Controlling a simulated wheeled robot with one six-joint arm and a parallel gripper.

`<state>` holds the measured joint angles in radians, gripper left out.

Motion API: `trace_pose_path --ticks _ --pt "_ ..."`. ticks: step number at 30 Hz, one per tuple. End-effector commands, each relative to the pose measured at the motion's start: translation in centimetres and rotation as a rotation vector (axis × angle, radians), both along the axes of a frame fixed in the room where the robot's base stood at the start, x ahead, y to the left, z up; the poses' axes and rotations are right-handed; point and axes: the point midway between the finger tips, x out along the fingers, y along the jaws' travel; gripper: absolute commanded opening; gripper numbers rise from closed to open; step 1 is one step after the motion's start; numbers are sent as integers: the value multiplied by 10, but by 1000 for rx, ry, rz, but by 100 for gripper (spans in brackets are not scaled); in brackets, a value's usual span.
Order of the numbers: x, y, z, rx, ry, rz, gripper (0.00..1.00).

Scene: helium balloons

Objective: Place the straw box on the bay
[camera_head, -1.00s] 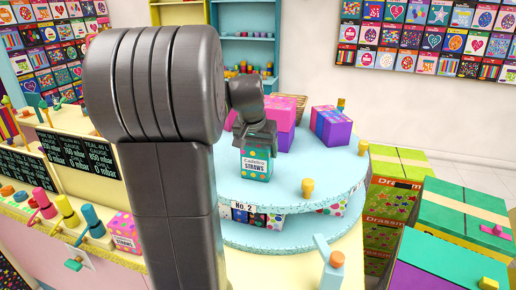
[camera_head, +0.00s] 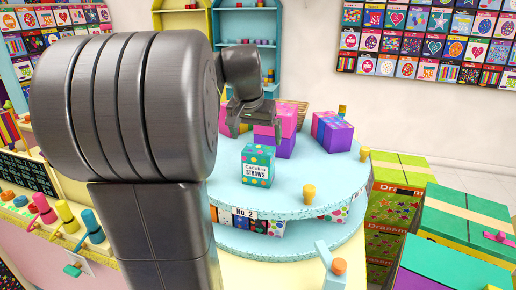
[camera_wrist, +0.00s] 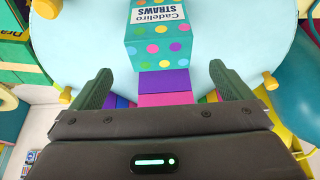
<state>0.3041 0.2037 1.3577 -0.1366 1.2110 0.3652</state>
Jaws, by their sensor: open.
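The straw box (camera_head: 257,166) is teal with coloured dots and a white "Cadeliro STRAWS" label. It stands upright on the round light-blue top (camera_head: 310,196) of the stand marked "No. 2" (camera_head: 248,217). In the wrist view the box (camera_wrist: 158,40) is beyond my fingertips and apart from them. My gripper (camera_head: 253,132) is open and empty, raised above and behind the box; its two green fingers (camera_wrist: 162,84) are spread wide. My arm covers the left of the head view. I cannot tell which part is the bay.
Pink-and-purple boxes (camera_head: 289,128) and a purple box (camera_head: 332,131) stand behind the straw box. Yellow pegs (camera_head: 309,193) stand on the tabletop. Large gift boxes (camera_head: 465,220) fill the right side. A counter with valves (camera_head: 65,215) is at left. The tabletop's front is mostly clear.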

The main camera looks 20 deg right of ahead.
Motion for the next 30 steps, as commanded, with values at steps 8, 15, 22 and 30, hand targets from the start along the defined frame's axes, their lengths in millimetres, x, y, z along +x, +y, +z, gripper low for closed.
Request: trace_pose_path --ticks 8,15,22,30 --pt "-10 7 30 -1 -1 0 99" --pt "-11 8 32 1 1 0 99" --pt "-10 7 28 0 2 0 99" --pt "3 -2 -10 2 5 -1 99"
